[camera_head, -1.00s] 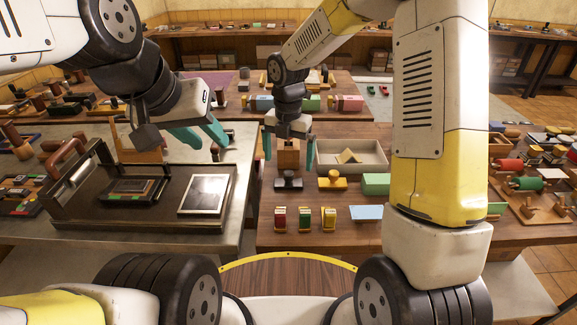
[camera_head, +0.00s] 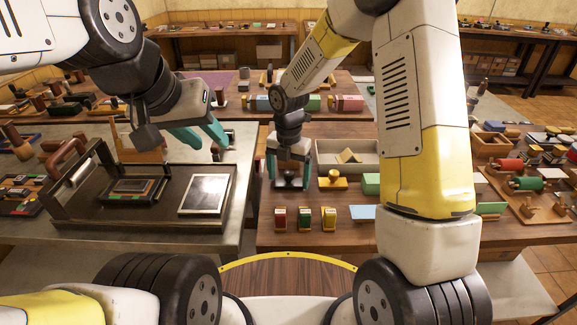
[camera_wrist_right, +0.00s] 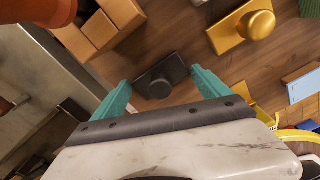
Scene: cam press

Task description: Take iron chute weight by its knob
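The iron chute weight (camera_head: 290,184), a dark block with a round knob, sits on the wooden table in the head view. In the right wrist view the dark weight (camera_wrist_right: 161,77) lies between and just beyond the fingertips. My right gripper (camera_head: 289,178) hangs over it with teal fingers spread on either side. The right gripper's fingers (camera_wrist_right: 161,80) are open and hold nothing; the exact height above the weight is hard to tell. My left gripper (camera_head: 203,138) is above the left bench, its fingers apart and empty.
A yellow weight (camera_head: 333,180) with a knob stands just right of the iron one. Behind is a grey tray (camera_head: 365,152). In front are small red, green and yellow blocks (camera_head: 304,218). A wooden block (camera_wrist_right: 101,27) lies close by in the wrist view.

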